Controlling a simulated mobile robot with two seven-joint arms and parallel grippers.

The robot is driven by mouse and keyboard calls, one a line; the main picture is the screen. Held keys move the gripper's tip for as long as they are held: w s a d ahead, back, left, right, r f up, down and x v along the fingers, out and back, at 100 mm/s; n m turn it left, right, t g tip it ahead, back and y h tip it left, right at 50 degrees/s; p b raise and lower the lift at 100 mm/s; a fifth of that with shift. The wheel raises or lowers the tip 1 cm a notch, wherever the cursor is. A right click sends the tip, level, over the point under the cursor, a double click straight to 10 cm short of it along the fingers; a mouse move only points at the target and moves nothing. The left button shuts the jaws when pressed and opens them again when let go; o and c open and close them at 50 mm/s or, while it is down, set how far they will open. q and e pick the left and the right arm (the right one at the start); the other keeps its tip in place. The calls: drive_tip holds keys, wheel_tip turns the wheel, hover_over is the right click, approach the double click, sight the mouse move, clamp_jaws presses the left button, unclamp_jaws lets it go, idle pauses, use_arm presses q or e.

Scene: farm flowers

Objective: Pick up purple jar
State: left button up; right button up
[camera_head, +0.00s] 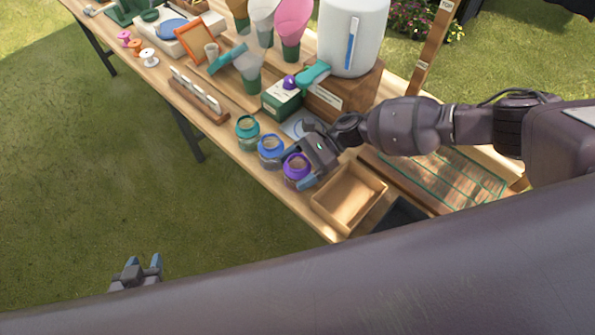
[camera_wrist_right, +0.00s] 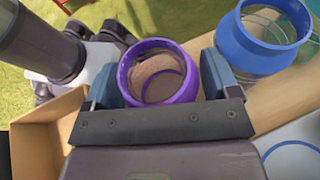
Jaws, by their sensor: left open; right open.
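The purple jar (camera_head: 296,168) is a small open jar with a purple rim, standing near the front edge of the table beside a blue jar (camera_head: 270,151). My right gripper (camera_head: 296,170) is at the purple jar, open, with one finger on each side of it. In the right wrist view the purple jar (camera_wrist_right: 158,75) sits between the two fingers, and I cannot tell whether they touch it. The blue jar (camera_wrist_right: 262,38) is just outside the right-hand finger. My left gripper (camera_head: 139,271) is open and empty, low over the grass away from the table.
A teal jar (camera_head: 247,132) stands left of the blue jar. An empty wooden tray (camera_head: 348,197) is close to the right of the purple jar. A green box (camera_head: 281,100) and a large white dispenser (camera_head: 352,36) stand behind. The table's front edge is close.

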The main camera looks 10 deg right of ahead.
drive_tip(key=c, duration=0.8)
